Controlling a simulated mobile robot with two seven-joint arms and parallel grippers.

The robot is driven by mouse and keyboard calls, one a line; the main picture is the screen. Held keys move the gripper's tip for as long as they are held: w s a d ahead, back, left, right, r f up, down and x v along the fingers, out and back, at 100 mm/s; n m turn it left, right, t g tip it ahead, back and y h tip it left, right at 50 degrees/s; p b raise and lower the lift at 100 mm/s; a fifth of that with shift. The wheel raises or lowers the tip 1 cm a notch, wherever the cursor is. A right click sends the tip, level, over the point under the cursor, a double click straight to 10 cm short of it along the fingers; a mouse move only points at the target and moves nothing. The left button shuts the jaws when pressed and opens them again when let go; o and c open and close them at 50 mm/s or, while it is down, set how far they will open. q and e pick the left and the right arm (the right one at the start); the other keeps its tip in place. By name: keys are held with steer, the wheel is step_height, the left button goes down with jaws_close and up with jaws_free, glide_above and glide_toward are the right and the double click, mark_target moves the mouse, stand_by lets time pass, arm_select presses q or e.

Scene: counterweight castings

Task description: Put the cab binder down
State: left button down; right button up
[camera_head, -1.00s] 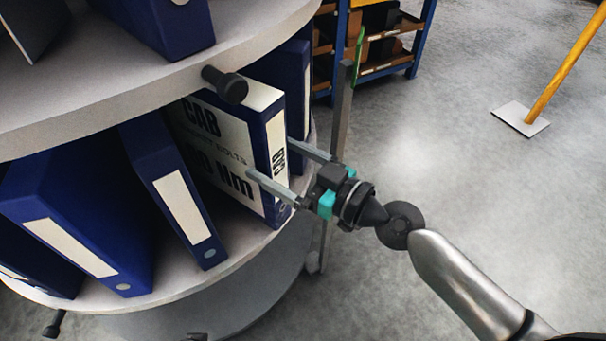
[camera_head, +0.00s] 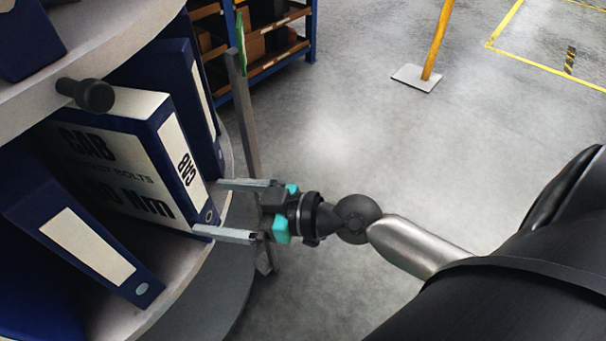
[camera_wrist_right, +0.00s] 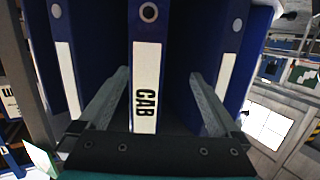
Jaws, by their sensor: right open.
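The cab binder (camera_head: 130,160) is blue with a white printed side and a white spine label reading CAB. It stands on the lower round shelf (camera_head: 205,262) among other blue binders. Its spine also shows in the right wrist view (camera_wrist_right: 147,70), between the two fingers. My right gripper (camera_head: 207,208) is open, its fingers spread in front of the spine near the shelf edge, and nothing is held in it. The binder's back part is hidden deeper in the shelf. My left gripper is not in the head view.
A blue binder (camera_head: 75,235) leans at the left of the cab binder, and another (camera_head: 185,85) stands behind it. A dark knob (camera_head: 88,95) sticks out from the upper shelf's edge. A grey upright post (camera_head: 243,125) stands close beyond the gripper. Open floor lies to the right.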

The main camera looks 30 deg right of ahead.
steer(key=s+d+f+m+g+h, duration=0.3)
steer(key=s+d+f+g+h, duration=0.1)
steer(key=f, duration=0.7)
steer(key=s+d+f+m+g+h, duration=0.3)
steer(key=s+f+h, duration=0.4)
steer(key=f, duration=0.5)
steer(key=shift+s+d+m+g, duration=0.4)
steer(key=shift+s+d, duration=0.25)
steer(key=shift+d, duration=0.1)
steer(key=shift+f, duration=0.1)
